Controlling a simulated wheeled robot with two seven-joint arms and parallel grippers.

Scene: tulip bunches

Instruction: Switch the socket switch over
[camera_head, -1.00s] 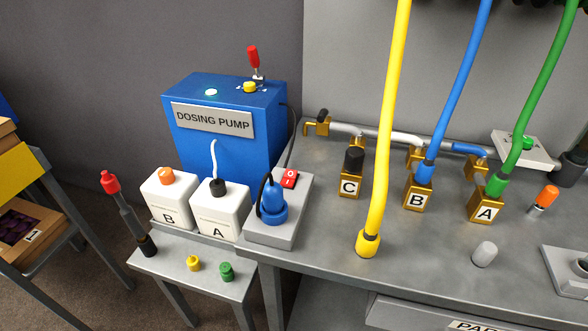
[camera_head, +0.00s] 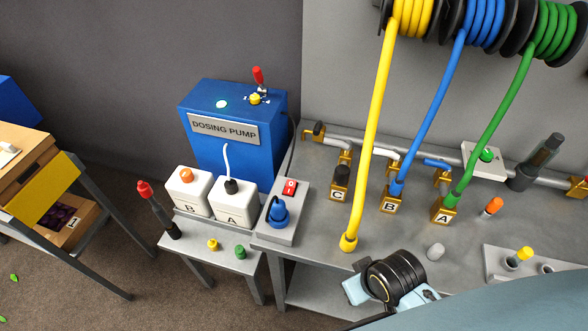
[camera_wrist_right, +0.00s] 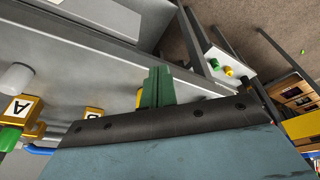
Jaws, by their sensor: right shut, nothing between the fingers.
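The socket switch (camera_head: 290,187) is a small red rocker with white marks, on top of a grey socket box (camera_head: 297,213) at the left end of the bench. A blue plug (camera_head: 278,212) sits in the same box, in front of the switch. In the head view my right arm comes in at the lower right, over the bench's front edge, to the right of the socket box and apart from it. In the right wrist view my right gripper (camera_wrist_right: 158,86) shows its green fingers shut and empty. The socket switch is not visible there. My left gripper is not in view.
A grey knob (camera_head: 435,251) stands near my arm.

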